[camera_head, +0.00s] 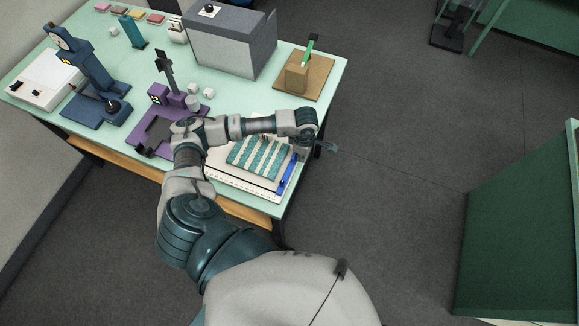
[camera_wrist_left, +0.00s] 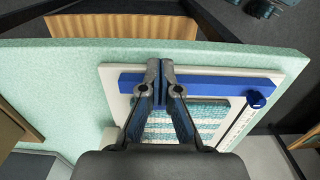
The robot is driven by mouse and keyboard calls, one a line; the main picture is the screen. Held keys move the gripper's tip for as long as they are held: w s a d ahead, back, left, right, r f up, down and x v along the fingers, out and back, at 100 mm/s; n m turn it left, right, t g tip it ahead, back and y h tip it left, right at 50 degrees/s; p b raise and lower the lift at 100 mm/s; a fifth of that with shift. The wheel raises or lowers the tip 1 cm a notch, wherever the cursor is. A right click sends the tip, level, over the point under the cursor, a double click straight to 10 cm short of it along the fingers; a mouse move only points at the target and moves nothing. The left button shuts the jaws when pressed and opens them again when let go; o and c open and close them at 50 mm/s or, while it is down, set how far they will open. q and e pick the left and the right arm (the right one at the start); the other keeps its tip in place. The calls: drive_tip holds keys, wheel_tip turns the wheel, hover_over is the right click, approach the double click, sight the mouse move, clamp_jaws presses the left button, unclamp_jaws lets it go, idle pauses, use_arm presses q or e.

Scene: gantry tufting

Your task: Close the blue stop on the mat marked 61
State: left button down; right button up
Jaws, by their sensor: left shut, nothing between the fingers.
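The blue stop (camera_head: 289,178) is a long bar along the right edge of a white board (camera_head: 232,181) near the table's front right corner. In the left wrist view the stop (camera_wrist_left: 215,83) crosses the board (camera_wrist_left: 285,75), with a round blue knob (camera_wrist_left: 256,99) by one end. A teal and white striped piece (camera_head: 258,158) lies on the board beside the stop. My left gripper (camera_head: 301,150) is over the board's right side. In its wrist view the fingertips (camera_wrist_left: 160,63) are together and empty, overlapping the bar; contact cannot be told. No 61 is legible. My right gripper is out of view.
A purple stand (camera_head: 157,138) and white cubes stand left of the board. A grey box (camera_head: 231,42) and a brown block on a cork mat (camera_head: 318,78) are behind. The table edge is close on the right, with open floor beyond.

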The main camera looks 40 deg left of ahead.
sight(274, 150)
use_arm(q)
drive_tip(key=shift+a, duration=0.1)
idle(0.4)
drive_tip(key=shift+s+a, duration=0.25)
drive_tip(key=shift+a, duration=0.7)
drive_tip(key=shift+s+a+b, duration=0.15)
drive_tip(key=shift+a+b, duration=0.25)
drive_tip(key=shift+a, duration=0.5)
idle(0.4)
drive_tip(key=shift+s+a+b, duration=0.3)
drive_tip(key=shift+a+b, duration=0.05)
drive_tip(key=shift+a, duration=0.5)
drive_tip(key=shift+s+a+b, duration=0.25)
drive_tip(key=shift+a+b, duration=0.05)
drive_tip(key=shift+a, duration=0.8)
idle(0.5)
drive_tip(key=shift+s+a+b, duration=0.25)
drive_tip(key=shift+a+b, duration=0.05)
drive_tip(key=shift+a, duration=0.65)
drive_tip(key=shift+s+a+b, duration=0.2)
drive_tip(key=shift+a+b, duration=0.05)
drive_tip(key=shift+a, duration=0.65)
drive_tip(key=shift+d, duration=0.15)
idle(0.5)
drive_tip(key=shift+w+d, duration=0.15)
drive_tip(key=shift+d, duration=0.2)
